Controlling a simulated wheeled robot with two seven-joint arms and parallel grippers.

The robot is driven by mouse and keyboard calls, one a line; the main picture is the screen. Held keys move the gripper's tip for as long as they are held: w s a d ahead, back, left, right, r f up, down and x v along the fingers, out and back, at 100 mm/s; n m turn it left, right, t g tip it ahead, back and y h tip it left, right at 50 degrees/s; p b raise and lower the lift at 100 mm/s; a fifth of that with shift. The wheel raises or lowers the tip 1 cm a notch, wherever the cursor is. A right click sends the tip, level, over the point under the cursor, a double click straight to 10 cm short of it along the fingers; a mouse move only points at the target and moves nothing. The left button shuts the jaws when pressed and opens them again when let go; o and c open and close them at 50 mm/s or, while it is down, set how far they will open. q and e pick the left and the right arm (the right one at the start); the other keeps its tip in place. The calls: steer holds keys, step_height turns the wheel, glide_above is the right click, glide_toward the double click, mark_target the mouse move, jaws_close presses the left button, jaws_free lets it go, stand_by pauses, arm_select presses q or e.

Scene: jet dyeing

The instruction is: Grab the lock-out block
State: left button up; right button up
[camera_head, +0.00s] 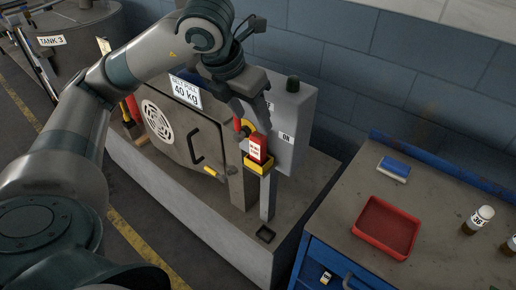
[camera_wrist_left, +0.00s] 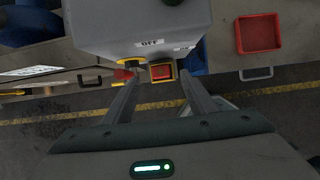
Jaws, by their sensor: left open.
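The lock-out block (camera_head: 258,148) is red with a white label and sits upright in a yellow holder (camera_head: 262,166) on a grey post, beside the grey control box. In the left wrist view the block (camera_wrist_left: 162,73) shows as a red patch framed in yellow, between the fingertips in the picture. My left gripper (camera_head: 251,117) is open and empty, just above the block beside the control box; I cannot tell the exact gap. Its two fingers (camera_wrist_left: 159,80) are spread apart in the left wrist view. My right gripper is not in view.
The grey control box (camera_head: 293,115) stands close to the gripper; a red handle (camera_head: 240,130) is beside the block. A machine door with a black handle (camera_head: 194,147) is at left. The bench at right holds a red tray (camera_head: 366,226), a blue-and-white block (camera_head: 394,169) and bottles (camera_head: 478,219).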

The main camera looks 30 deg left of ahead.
mark_target(257, 136)
arm_select(q)
steer(key=x, duration=0.3)
steer(key=shift+f+p, duration=0.1)
steer(key=shift+p, duration=0.2)
steer(key=shift+w+f, duration=0.1)
steer(key=shift+f, duration=0.15)
steer(key=shift+f+p, duration=0.45)
steer(key=shift+f, duration=0.05)
steer(key=x, duration=0.2)
steer(key=p+x, duration=0.1)
steer(key=shift+f+p, duration=0.3)
steer(key=shift+f, duration=0.15)
steer(key=shift+w+f, duration=0.1)
steer(key=shift+f, duration=0.15)
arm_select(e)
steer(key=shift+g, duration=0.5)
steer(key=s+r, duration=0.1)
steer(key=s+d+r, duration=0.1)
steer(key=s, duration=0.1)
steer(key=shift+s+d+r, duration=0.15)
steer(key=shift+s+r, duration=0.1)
arm_select(q)
steer(key=shift+c, duration=0.7)
steer(key=c, duration=1.2)
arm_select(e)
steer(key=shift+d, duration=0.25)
